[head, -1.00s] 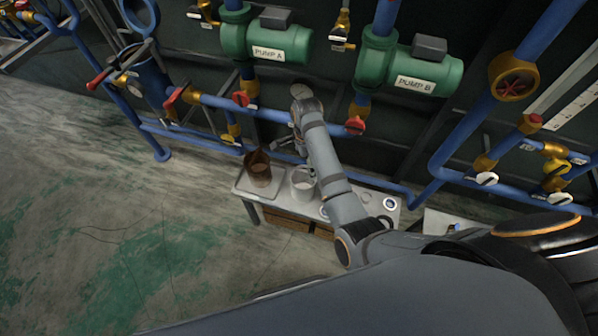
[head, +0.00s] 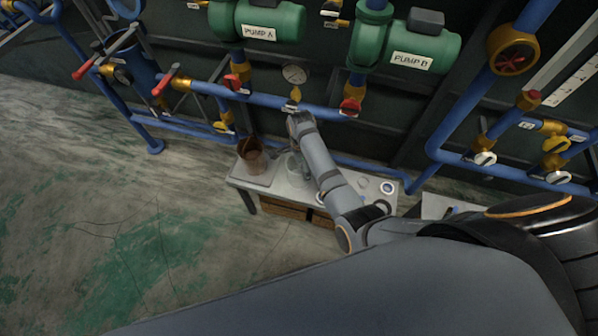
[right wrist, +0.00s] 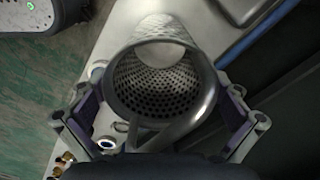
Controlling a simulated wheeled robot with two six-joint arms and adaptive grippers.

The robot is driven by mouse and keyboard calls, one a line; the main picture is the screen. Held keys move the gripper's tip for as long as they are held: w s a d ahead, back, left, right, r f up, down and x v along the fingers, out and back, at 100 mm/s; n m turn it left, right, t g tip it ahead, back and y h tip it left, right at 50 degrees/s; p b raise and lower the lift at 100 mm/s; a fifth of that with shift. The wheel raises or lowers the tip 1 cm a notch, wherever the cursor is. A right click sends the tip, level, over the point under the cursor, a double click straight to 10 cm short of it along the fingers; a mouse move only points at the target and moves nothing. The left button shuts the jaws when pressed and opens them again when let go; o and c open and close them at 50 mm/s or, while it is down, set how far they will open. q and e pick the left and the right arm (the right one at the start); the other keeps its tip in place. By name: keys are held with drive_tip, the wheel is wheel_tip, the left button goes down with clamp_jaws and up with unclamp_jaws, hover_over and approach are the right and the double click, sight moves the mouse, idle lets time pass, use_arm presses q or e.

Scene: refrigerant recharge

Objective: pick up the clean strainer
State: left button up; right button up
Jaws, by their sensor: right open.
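The clean strainer (right wrist: 165,85) is a grey metal basket with a perforated wall and a bar handle, seen from above in the right wrist view. In the head view its pale basket (head: 294,172) stands on the bench, partly hidden by my right arm. My right gripper (right wrist: 160,110) is open, with one finger on each side of the basket. Contact with it cannot be told. In the head view the right gripper (head: 296,154) is over the strainer, mostly hidden by its own wrist. My left gripper is out of view.
A brown, rusty-looking basket (head: 252,155) sits on a tray at the bench's left end. The grey bench (head: 237,179) holds small round parts at its right (head: 387,187). Blue pipes (head: 270,107) with red-handled valves and a gauge (head: 294,73) run close behind.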

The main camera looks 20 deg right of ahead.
drive_tip(key=shift+c, duration=0.3)
drive_tip(key=c, duration=1.1)
drive_tip(key=shift+r, duration=0.1)
drive_tip(key=shift+c, duration=0.2)
